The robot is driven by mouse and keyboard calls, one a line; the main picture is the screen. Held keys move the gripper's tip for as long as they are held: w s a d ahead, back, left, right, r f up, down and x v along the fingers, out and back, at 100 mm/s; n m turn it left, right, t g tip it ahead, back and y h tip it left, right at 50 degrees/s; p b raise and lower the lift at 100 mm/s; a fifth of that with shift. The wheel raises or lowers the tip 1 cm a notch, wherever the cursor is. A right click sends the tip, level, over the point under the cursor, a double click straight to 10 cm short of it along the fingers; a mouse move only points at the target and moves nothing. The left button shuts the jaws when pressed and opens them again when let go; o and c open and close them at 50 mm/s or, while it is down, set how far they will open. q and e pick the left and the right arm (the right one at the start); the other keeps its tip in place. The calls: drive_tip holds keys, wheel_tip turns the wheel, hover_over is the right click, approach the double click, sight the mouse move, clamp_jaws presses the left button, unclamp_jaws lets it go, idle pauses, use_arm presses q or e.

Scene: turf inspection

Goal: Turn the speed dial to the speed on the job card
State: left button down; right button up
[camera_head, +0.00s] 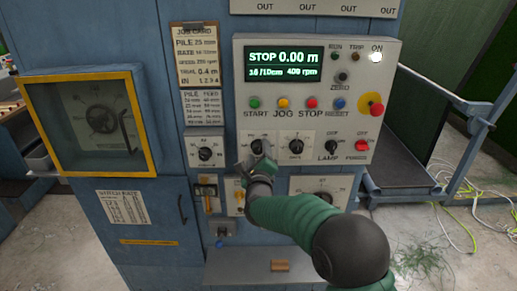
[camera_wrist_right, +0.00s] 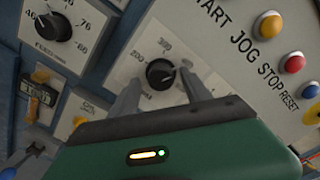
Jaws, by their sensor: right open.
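The job card (camera_head: 197,55) hangs at the upper left of the control panel. It has lines for pile, rate, speed and trial; its speed line is small and hard to read. The display (camera_head: 285,64) reads STOP, 0.00 m and 400 rpm. The speed dial (camera_wrist_right: 160,73), a black knob with a white pointer and a number scale, is in the middle of the wrist view. My right gripper (camera_head: 254,152) is open in front of it, its fingers on either side of the knob; contact is unclear. My left gripper is out of view.
Another dial (camera_head: 205,153) is left of my right gripper, and a further one (camera_head: 296,146) is right of it. Coloured buttons, including the red stop button (camera_head: 312,103), sit just above. A yellow-framed window (camera_head: 92,122) is at the left. A ledge (camera_head: 235,268) is below.

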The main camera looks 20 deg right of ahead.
drive_tip(key=shift+w, duration=0.4)
drive_tip(key=shift+s, duration=0.1)
drive_tip(key=shift+s+r, duration=0.1)
drive_tip(key=shift+c, duration=0.2)
drive_tip(key=shift+c, duration=1.2)
clamp_jaws()
